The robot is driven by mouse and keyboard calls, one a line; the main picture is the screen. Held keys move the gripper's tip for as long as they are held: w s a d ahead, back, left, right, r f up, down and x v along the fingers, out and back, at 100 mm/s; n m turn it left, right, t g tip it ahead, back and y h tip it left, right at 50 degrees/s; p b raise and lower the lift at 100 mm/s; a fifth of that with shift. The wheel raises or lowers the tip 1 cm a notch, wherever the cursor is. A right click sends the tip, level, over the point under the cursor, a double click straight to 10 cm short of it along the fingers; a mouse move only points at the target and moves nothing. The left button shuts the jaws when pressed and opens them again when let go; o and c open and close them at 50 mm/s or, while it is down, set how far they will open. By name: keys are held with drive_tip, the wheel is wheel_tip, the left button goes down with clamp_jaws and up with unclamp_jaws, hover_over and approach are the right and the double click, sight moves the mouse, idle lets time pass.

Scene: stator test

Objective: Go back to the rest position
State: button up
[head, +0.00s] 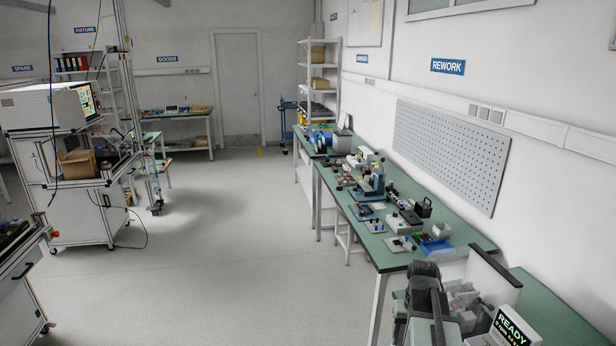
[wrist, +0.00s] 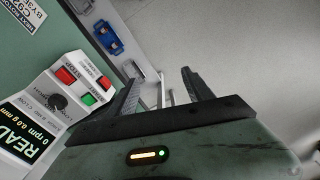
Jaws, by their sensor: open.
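My gripper (wrist: 163,88) shows in the wrist view with its two dark fingers spread apart and nothing between them. Pale floor and part of a light frame show past the fingers. To its left is a test unit's control box (wrist: 62,92) with red and green buttons, a black knob and a lit READY display. The gripper does not touch the box in this view. In the head view, the READY display (head: 511,330) is at the bottom right, on the near green bench. The gripper's fingers cannot be made out in the head view.
A green workbench (head: 462,238) with tools, small fixtures and a blue tray (head: 436,246) runs along the right wall. A white cart (head: 85,215) with a boxy machine stands at the left. Another cabinet (head: 22,285) is at the near left. The grey floor (head: 220,260) between is clear.

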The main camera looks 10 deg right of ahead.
drive_tip(key=a+f+n+b, duration=0.1)
drive_tip(key=a+n, duration=0.2)
drive_tip(key=a, duration=2.2)
drive_tip(key=shift+w+f+n, duration=0.2)
drive_tip(key=shift+n, duration=0.1)
drive_tip(key=shift+a, duration=0.1)
